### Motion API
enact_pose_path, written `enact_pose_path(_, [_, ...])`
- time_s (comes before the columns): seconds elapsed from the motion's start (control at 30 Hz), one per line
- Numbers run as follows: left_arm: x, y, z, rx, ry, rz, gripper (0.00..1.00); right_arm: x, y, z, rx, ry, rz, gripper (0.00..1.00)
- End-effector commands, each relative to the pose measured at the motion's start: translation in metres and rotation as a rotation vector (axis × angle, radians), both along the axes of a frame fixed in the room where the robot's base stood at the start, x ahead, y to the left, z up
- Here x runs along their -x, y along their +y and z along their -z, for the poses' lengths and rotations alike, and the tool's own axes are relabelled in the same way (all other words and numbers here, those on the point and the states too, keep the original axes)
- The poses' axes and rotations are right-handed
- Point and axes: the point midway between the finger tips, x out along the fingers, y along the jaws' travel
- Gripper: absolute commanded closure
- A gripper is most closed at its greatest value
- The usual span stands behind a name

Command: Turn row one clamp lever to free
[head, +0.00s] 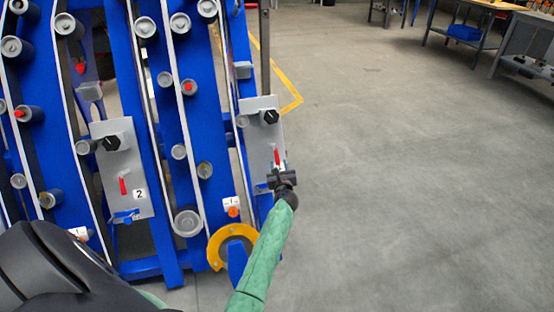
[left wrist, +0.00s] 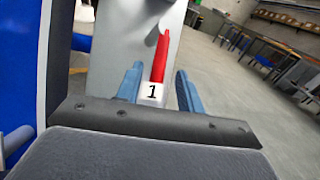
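The row one clamp lever is a red handle (head: 277,157) on a grey plate (head: 262,132) at the right side of the blue harvester chassis. In the left wrist view the red lever (left wrist: 160,56) points upward, just above a white label "1" (left wrist: 152,92). My left gripper (head: 281,176) is at the lower part of this plate, close to the lever. In the left wrist view its two blue fingers (left wrist: 159,78) stand apart, one on each side of the lever, with gaps showing. The lever's base is partly hidden by the gripper. My right gripper is not in view.
A second grey plate with a red lever (head: 123,185) and label "2" (head: 139,194) sits to the left. Blue rails (head: 120,55) with grey rollers and a yellow curved part (head: 214,250) are near the arm. Open floor (head: 400,180) lies to the right.

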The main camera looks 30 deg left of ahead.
Motion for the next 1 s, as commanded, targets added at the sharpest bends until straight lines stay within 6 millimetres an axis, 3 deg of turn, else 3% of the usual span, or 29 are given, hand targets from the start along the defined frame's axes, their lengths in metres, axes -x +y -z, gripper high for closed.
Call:
enact_pose_path(0.4, [-0.042, 0.035, 0.0, 0.003, -0.001, -0.001, 0.62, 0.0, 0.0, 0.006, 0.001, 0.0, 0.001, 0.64])
enact_pose_path(0.83, [-0.048, 0.041, 0.0, 0.004, -0.002, -0.001, 0.62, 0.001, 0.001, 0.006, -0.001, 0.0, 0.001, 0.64])
enact_pose_path(1.0, [-0.048, 0.041, 0.0, 0.004, -0.002, -0.001, 0.95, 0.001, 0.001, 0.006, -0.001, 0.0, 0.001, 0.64])
